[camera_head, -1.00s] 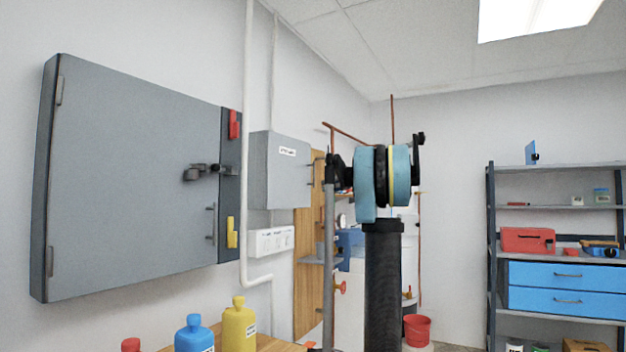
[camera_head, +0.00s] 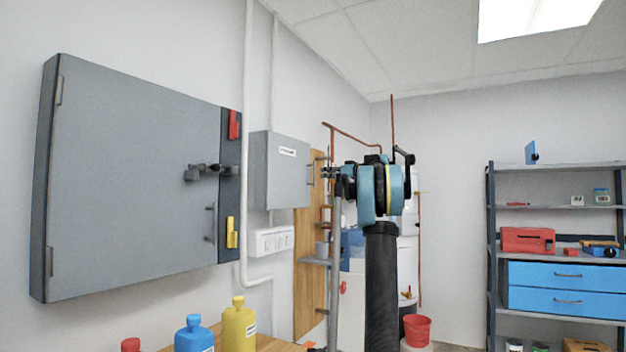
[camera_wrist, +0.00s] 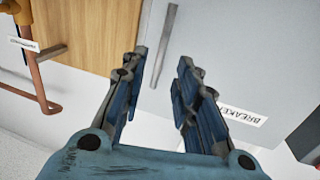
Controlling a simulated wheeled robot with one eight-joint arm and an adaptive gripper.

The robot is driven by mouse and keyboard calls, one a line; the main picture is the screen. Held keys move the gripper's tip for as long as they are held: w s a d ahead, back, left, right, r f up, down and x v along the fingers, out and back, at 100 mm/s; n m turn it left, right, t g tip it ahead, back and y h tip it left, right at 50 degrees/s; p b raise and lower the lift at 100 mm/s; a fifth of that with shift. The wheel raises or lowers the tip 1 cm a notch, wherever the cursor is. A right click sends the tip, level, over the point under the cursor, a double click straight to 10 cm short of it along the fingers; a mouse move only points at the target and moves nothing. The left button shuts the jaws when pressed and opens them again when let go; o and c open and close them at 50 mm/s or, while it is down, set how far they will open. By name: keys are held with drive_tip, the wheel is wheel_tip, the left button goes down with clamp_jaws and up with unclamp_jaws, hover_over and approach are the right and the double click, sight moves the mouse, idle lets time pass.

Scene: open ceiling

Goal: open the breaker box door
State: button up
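The breaker box (camera_head: 285,172) is a small grey wall box with a white label, and its door looks shut. It fills the upper right of the wrist view (camera_wrist: 225,55), where the label reads "BREAKER". Its upright bar handle (camera_wrist: 162,45) shows there, and the handle is also on the box's right side in the head view (camera_head: 311,170). My gripper (camera_wrist: 158,68) is open with nothing between its blue-grey fingers. The handle's lower end lies between the fingertips in the picture; I cannot tell how far off it is.
A larger grey cabinet (camera_head: 140,180) with a latch is on the left wall. White sockets (camera_head: 271,241) sit below the breaker box. Copper pipes (camera_wrist: 38,85) and a wooden board (camera_wrist: 105,30) are beside it. Bottles (camera_head: 239,325) stand at the front. Shelving (camera_head: 491,240) is at right.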

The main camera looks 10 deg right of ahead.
sight(314, 183)
drive_tip(key=x, duration=0.9)
clamp_jaws()
